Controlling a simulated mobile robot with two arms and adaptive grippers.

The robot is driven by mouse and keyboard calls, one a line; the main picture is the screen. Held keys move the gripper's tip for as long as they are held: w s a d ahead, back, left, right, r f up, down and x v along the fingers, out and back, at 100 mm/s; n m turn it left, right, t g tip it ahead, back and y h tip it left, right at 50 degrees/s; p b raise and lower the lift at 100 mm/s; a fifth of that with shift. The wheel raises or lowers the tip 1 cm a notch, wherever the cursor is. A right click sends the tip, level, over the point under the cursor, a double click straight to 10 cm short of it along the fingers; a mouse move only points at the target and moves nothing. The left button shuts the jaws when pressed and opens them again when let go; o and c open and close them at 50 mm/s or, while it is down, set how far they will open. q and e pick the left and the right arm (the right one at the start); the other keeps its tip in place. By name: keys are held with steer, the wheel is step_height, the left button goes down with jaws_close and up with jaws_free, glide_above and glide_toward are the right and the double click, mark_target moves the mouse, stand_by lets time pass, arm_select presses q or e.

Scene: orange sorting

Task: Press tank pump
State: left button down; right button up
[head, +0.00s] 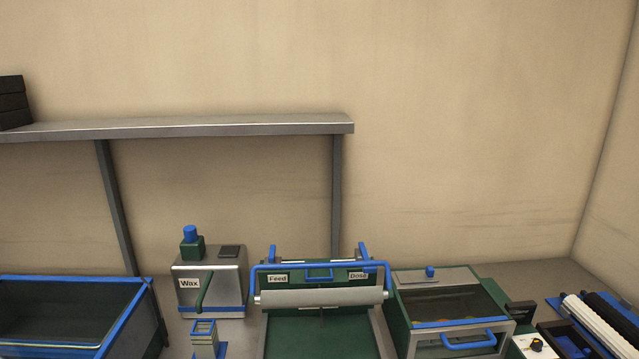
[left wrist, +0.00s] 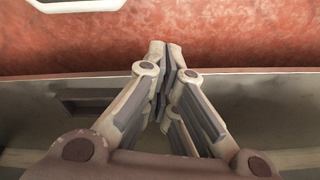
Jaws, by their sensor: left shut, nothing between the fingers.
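A grey metal tank labelled "Wax" (head: 222,280) stands on the bench in the head view, left of centre. On its top is a green block with an upright blue cap (head: 190,234), which looks like the pump. Neither gripper shows in the head view. My left gripper (left wrist: 166,52) shows in the left wrist view, with its fingers together and empty. Its tips lie in front of a mottled red surface (left wrist: 230,45), past a grey metal strip (left wrist: 270,95). I cannot tell how far the gripper is from the tank.
A blue-rimmed bin (head: 70,278) stands left of the tank, and a small blue-topped grey stand (head: 204,342) in front of it. A green machine labelled "Feed" and "Dose" (head: 318,297) is to its right, then a lidded box (head: 455,340). A shelf (head: 200,127) hangs above.

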arm_select(q)
steer(key=s+a+f, duration=0.2)
steer(key=s+f, duration=0.7)
steer(key=s, duration=0.3)
steer(key=shift+a+g+b, duration=0.15)
steer(key=shift+g+b, duration=0.25)
steer(key=shift+f, duration=0.1)
